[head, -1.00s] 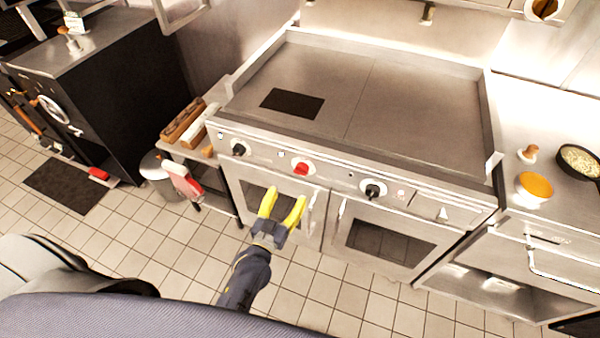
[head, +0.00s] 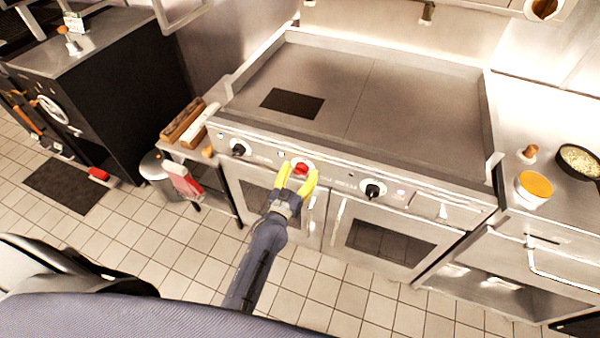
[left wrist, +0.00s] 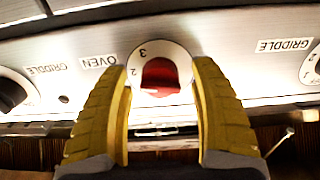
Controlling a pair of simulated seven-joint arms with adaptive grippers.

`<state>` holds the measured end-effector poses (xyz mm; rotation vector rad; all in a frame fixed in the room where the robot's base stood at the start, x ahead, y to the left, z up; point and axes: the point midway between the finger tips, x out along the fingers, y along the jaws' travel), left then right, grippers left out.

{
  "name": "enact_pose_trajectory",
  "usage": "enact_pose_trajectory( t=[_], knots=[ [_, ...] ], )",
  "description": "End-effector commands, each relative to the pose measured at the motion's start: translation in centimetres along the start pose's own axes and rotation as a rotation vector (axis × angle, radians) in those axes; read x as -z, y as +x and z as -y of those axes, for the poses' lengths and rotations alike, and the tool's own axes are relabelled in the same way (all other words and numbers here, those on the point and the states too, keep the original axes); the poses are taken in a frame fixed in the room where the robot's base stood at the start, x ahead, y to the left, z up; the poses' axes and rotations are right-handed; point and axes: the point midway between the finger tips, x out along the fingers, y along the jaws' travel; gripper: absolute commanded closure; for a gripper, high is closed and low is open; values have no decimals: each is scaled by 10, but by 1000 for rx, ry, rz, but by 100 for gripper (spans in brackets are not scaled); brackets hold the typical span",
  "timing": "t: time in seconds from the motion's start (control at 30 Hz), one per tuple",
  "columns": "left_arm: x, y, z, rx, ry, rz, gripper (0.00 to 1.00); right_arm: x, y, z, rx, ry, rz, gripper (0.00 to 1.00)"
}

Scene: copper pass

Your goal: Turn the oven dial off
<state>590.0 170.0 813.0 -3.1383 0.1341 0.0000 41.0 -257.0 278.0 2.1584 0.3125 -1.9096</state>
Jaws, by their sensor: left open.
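The oven dial is a red knob (head: 301,169) on a white round plate in the middle of the range's front panel. In the left wrist view the red knob (left wrist: 160,77) sits between my fingers, beside a label reading OVEN, with the numbers 2 and 3 showing on its plate. My left gripper (head: 298,178), with yellow fingers, is open around the knob. In the left wrist view its fingers (left wrist: 162,85) stand either side of the knob, with a gap visible on each side. My right gripper is not in view.
Black griddle dials stand on the panel to the left (head: 238,149) and right (head: 372,190) of the red knob. Oven doors with handles lie below the panel. A flat griddle top (head: 400,110) is above. A side table (head: 186,150) stands at the left.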

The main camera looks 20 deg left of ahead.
Motion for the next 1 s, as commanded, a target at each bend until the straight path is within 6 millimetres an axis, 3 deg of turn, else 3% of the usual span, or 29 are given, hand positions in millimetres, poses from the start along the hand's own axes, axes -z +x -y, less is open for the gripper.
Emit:
enact_pose_trajectory(
  t=[0.2, 0.7, 1.0],
  knots=[
    [0, 0, 0, 0, 0, 0, 40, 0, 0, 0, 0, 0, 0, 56],
    [0, 0, 0, 0, 0, 0, 98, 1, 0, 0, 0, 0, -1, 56],
    [-1, 0, 0, 0, -1, 2, 99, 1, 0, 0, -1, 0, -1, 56]
  ],
)
